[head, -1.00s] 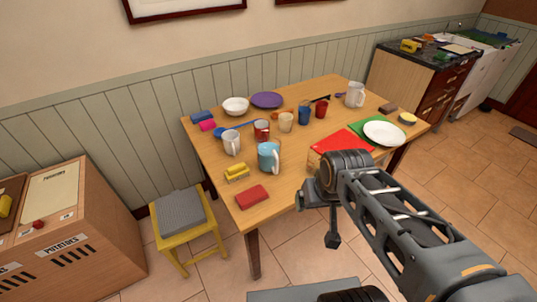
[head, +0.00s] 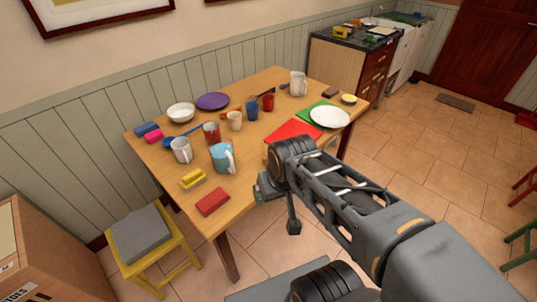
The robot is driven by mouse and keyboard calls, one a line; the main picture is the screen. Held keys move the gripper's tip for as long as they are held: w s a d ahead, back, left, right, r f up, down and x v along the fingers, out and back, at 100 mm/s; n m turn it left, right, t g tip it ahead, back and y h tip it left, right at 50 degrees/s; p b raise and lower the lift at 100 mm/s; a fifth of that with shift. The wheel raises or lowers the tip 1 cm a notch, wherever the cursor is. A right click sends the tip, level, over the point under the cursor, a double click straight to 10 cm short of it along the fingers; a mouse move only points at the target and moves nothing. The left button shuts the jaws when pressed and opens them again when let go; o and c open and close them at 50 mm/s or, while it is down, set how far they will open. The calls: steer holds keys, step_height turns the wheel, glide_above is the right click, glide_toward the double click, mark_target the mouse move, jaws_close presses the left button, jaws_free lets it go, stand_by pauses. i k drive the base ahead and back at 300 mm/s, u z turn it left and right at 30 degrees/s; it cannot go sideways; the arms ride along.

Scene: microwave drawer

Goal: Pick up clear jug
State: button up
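A pale, greyish-white jug (head: 298,84) with a handle stands upright at the far right corner of the table (head: 190,205); it is the thing that best fits the clear jug, though I cannot tell if it is see-through. My arm reaches in from the lower right. What seems to be my gripper (head: 293,222) hangs below the arm's far end, in front of the table's near edge. It is well apart from the jug. Its fingers are too small and dark to show whether they are open, and I see nothing held.
A light blue jug (head: 222,158), a white mug (head: 181,150) and several cups stand on the table. A white plate (head: 330,117) lies at the right, near a red mat (head: 293,131). A yellow stool (head: 150,262) stands at the left. The floor at right is mostly clear.

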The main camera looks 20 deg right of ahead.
mark_target(220, 145)
steer(key=k, duration=0.35)
steer(key=u, duration=1.4)
steer(key=i, duration=0.85)
steer(key=u, duration=0.05)
